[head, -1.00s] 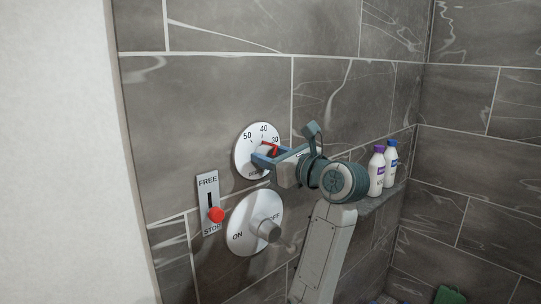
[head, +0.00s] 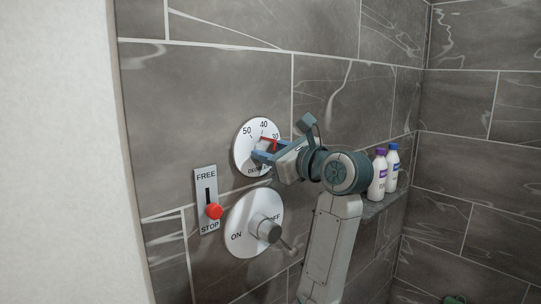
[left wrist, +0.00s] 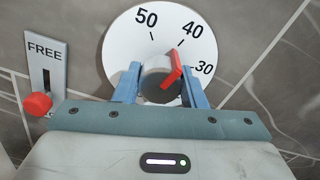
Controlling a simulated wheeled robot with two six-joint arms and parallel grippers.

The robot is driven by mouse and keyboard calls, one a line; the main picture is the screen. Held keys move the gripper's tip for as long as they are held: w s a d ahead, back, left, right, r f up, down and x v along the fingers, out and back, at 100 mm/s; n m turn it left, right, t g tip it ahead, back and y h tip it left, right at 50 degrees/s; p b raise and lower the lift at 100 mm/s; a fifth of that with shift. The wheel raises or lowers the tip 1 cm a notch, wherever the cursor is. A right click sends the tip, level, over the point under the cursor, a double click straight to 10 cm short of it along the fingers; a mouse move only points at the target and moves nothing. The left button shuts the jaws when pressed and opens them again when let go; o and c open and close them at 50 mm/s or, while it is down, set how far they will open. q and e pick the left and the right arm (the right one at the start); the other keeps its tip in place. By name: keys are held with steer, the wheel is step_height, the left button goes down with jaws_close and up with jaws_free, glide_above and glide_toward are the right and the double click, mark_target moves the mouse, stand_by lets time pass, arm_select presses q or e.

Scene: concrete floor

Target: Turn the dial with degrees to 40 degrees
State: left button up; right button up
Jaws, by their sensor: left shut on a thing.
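The degrees dial (head: 241,140) is a round white plate on the tiled wall, marked 50, 40 and 30. It also shows in the left wrist view (left wrist: 122,50). Its grey knob (left wrist: 158,84) has a red marker (left wrist: 175,68) on its right side, which appears between the 40 and 30 ticks. My left gripper (head: 264,149) is shut on the knob, with one blue finger on each side of it. The lower part of the dial is partly hidden by the gripper. My right gripper is not in view.
Below is an ON/OFF dial (head: 241,222) with a grey knob. Left of it is a FREE/STOP plate (head: 205,183) with a red slider knob (head: 214,211) low, near STOP. Two white bottles, purple-capped (head: 377,178) and blue-capped (head: 392,168), stand on a wall ledge at right.

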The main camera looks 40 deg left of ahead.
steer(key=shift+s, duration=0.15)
arm_select(q)
steer(key=o, duration=1)
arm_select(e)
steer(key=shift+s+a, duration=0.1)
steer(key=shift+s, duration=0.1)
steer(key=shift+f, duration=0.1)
arm_select(q)
steer(key=shift+d+f, duration=0.15)
steer(key=shift+d, duration=0.35)
steer(key=shift+d+b, duration=0.7)
steer(key=shift+d, duration=0.55)
steer(key=b, duration=0.2)
glide_toward(273, 153)
steer(key=shift+r, duration=0.25)
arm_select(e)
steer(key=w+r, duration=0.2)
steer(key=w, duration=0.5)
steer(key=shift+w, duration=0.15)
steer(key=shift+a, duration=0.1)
